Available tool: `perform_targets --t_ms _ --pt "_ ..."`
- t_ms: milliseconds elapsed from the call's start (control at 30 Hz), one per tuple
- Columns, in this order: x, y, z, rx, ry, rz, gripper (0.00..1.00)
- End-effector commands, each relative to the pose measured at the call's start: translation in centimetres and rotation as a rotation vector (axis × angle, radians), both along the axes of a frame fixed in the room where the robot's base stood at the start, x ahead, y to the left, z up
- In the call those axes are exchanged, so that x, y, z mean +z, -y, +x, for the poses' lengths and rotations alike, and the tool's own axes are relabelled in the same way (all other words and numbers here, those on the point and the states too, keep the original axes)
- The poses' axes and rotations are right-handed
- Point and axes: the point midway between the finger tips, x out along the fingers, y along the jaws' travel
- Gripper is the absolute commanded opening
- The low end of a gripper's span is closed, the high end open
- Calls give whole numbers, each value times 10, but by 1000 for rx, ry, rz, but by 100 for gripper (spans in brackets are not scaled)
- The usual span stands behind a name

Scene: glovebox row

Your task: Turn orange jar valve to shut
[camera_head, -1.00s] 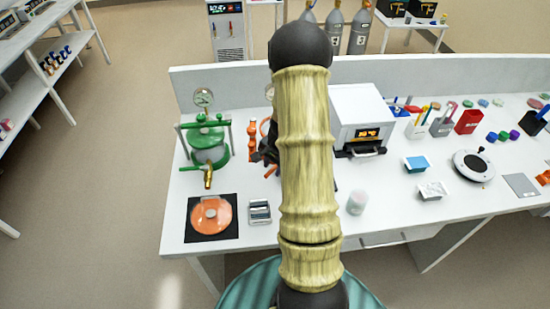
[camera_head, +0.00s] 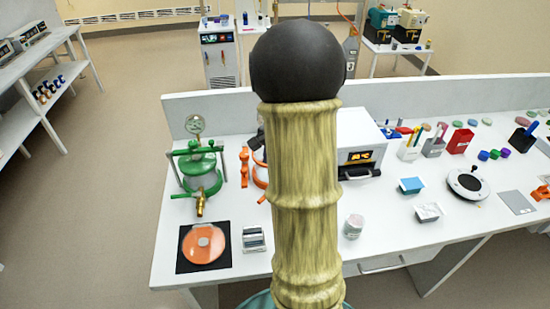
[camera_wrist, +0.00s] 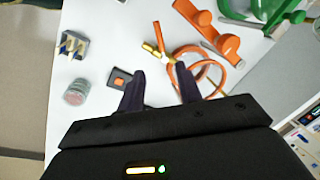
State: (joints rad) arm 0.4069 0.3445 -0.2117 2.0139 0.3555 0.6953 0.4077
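The orange jar (camera_head: 259,172) stands on the white bench and is largely hidden behind my arm in the head view. In the wrist view its orange ring and clamp parts (camera_wrist: 228,44) show beyond my right finger. A brass valve (camera_wrist: 152,50) with an orange handle (camera_wrist: 159,36) sits at the jar's near side, ahead of the gap between my fingers. My gripper (camera_wrist: 161,82) is open, its two dark fingers apart with nothing between them. The fingertips appear short of the valve; the exact distance cannot be told.
The green jar (camera_head: 200,168) with its gauge and brass valve stands left of the orange one. An orange disc on a black mat (camera_head: 182,262), a grey rack (camera_head: 254,239) and a small clear jar (camera_head: 353,226) lie in front. A white oven (camera_head: 350,130) stands to the right.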

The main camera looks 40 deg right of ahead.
Motion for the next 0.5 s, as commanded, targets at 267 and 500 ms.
perform_targets --t_ms 267,500 --pt "15 0 -3 1 -2 0 35" --pt "14 -2 -3 8 -2 -1 19"
